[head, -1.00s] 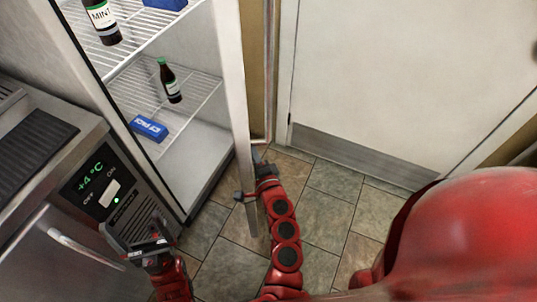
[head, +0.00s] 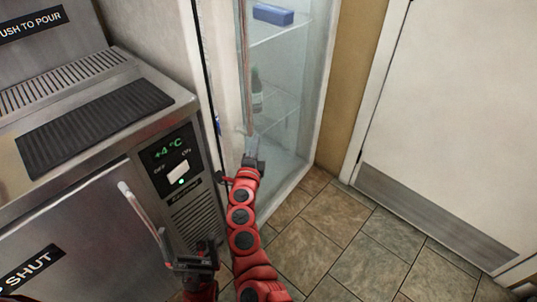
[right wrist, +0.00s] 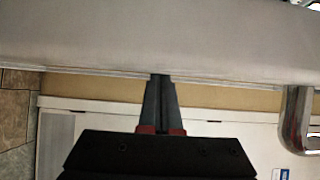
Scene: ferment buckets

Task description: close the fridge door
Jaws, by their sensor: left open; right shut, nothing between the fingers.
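The fridge door (head: 292,125) is a glass panel in a pale frame, swung nearly across the fridge front. A narrow dark gap shows along its left edge, with a bit of blue visible in it. The upright metal door handle (head: 243,60) is near that edge; a metal bar, likely the handle, shows in the right wrist view (right wrist: 297,118). My right gripper (head: 250,158) is shut and empty, at the door's lower left frame below the handle. Its fingertips (right wrist: 160,78) appear against the pale frame. My left gripper (head: 192,262) is open and empty, low before the steel unit.
A steel unit (head: 110,130) with a +4 °C panel (head: 176,168) and a bar handle (head: 143,212) stands left of the fridge. A blue box (head: 272,14) and a bottle (head: 257,92) show through the glass. The tiled floor (head: 330,240) at right is clear up to a white room door (head: 455,110).

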